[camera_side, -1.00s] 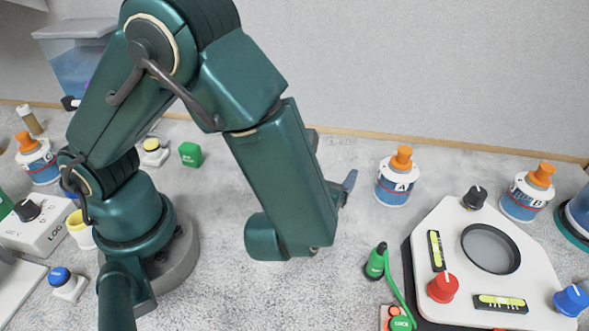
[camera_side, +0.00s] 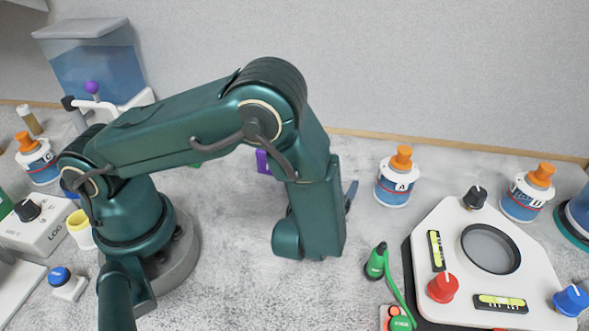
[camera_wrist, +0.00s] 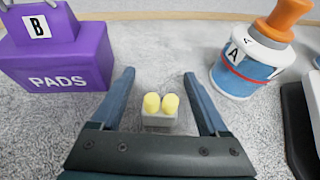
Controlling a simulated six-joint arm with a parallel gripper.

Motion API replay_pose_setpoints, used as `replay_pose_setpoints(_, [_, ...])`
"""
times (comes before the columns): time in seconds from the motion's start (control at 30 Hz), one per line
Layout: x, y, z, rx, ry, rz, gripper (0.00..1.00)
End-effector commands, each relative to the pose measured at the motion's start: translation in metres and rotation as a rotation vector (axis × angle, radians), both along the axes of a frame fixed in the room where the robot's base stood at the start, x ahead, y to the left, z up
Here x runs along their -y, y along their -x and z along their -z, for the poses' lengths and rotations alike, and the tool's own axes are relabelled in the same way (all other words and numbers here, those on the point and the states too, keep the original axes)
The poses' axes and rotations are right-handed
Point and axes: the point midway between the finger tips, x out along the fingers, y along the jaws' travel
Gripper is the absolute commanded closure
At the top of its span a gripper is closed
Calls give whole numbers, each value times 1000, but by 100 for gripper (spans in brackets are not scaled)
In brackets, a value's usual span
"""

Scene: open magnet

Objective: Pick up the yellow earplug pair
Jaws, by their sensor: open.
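The yellow earplug pair (camera_wrist: 161,103) shows in the wrist view as two short yellow cylinders side by side. They stand in a small pale grey holder (camera_wrist: 158,121) on the bench. My gripper (camera_wrist: 160,80) is open, with its two blue-grey fingers spread to the left and right of the pair. The fingers do not visibly touch the pair or the holder. In the side view my arm hides the earplugs, and only one finger (camera_side: 351,196) shows past the arm.
A purple PADS box (camera_wrist: 58,62) with a B label stands left of the fingers. Bottle A (camera_wrist: 247,62) with an orange cap stands to the right. A white panel (camera_side: 452,240) with knobs and a green plug (camera_side: 377,262) lie right of my arm.

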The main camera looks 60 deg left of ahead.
Motion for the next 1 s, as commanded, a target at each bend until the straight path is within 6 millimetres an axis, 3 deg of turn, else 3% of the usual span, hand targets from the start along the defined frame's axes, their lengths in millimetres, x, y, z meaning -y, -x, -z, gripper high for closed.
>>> replay_pose_setpoints(0.13, [0,0,0,0,0,0,22])
replay_pose_setpoints(0.17, [0,0,0,0,0,0,30])
replay_pose_setpoints(0.33, [0,0,0,0,0,0,95])
replay_pose_setpoints(0.37, [0,0,0,0,0,0,100])
replay_pose_setpoints(0.77, [0,0,-4,1,2,-1,100])
replay_pose_setpoints(1.0, [0,0,-27,3,4,-1,100])
